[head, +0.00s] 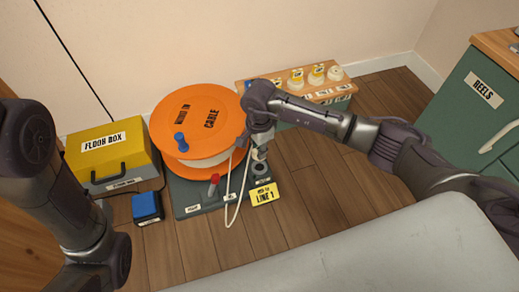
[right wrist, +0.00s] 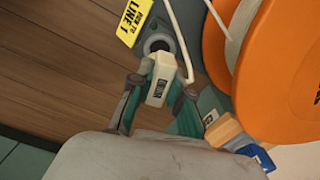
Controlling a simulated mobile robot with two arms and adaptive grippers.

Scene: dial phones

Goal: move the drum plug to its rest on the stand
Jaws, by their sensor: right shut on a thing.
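The drum plug (right wrist: 161,80) is a pale block with a dark label, and its white cable (right wrist: 181,38) runs beside it. My right gripper (right wrist: 158,88) is shut on it, one finger on each side. In the head view the right gripper (head: 260,148) points down over the right edge of the green stand (head: 205,195), in front of the orange drum (head: 183,110). A round grey holder with a dark hole (right wrist: 157,43) is just past the plug's end; I cannot tell whether they touch. It also shows in the head view (head: 262,170), below the gripper. My left gripper is out of view.
A yellow LINE 1 sign (head: 264,194) stands at the holder's front. A red lever (head: 213,184) is on the stand. A blue-topped box (head: 147,207) and yellow floor box (head: 106,152) are left, a rack (head: 345,88) behind. Wooden floor (head: 325,190) is clear to the right.

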